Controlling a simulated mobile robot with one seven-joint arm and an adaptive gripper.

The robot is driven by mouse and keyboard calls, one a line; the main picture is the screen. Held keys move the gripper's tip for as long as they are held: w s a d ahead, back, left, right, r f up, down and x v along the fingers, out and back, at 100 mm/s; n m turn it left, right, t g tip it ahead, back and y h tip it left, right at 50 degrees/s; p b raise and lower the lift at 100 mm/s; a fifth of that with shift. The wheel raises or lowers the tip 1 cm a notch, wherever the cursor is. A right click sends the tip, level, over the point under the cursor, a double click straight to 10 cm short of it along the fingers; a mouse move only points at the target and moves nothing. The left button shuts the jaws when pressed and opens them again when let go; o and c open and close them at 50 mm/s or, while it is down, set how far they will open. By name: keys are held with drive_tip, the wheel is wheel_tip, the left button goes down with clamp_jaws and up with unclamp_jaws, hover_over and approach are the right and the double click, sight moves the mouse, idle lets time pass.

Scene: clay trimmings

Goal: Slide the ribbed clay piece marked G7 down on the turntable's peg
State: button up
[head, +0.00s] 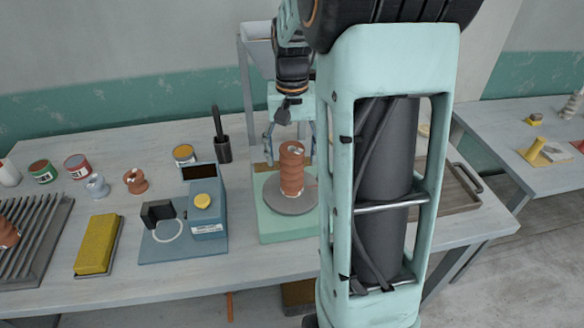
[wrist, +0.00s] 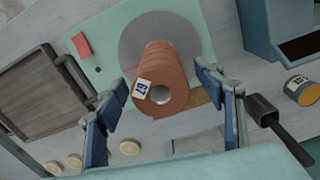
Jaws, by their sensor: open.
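The ribbed clay piece (head: 291,170) is a tall terracotta cylinder standing upright over the turntable's grey disc (head: 290,204). The disc also shows in the wrist view (wrist: 134,48). My gripper (wrist: 163,88) is open, with one blue finger on each side of the clay's top and gaps showing.
A blue device (head: 207,208) with a yellow knob stands left of the turntable's green base (head: 270,230). A wooden tray (head: 455,190) lies right, partly behind my arm. A small terracotta spool (head: 135,181), cans and a yellow block (head: 97,245) are farther left.

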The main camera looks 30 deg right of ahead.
wheel_tip(320, 180, up, 7)
drive_tip(key=shift+f, duration=0.2)
idle(0.5)
